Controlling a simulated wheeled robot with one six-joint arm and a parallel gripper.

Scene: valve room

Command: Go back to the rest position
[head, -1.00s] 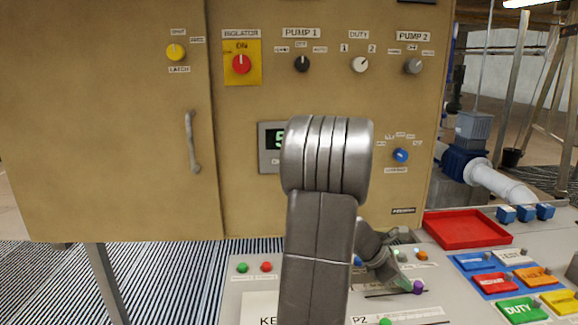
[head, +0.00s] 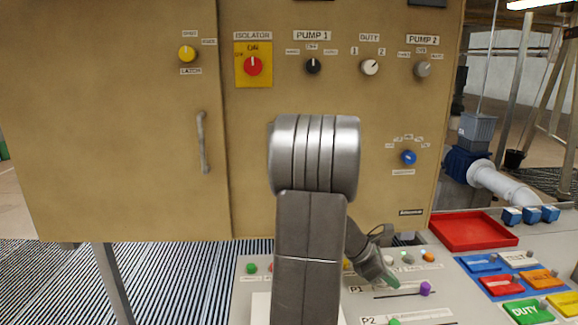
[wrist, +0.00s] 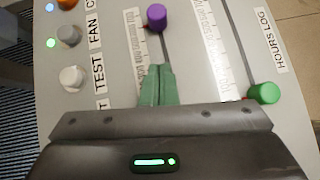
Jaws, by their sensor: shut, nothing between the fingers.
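My gripper (head: 392,283) is over the sloping console, just left of the purple slider knob (head: 425,289). In the wrist view my gripper (wrist: 158,70) shows its green fingertips together with nothing between them. The purple knob (wrist: 157,16) lies beyond the tips, apart from them in that picture. A green slider knob (wrist: 264,93) is at the right of the wrist view. My arm covers part of the console and the cabinet's display in the head view.
The tan cabinet (head: 120,130) with knobs, a red isolator (head: 253,66) and a handle stands behind my arm. A red tray (head: 473,231) and coloured switches (head: 525,311) are on the right of the console (head: 440,265). Space above the console's right part is clear.

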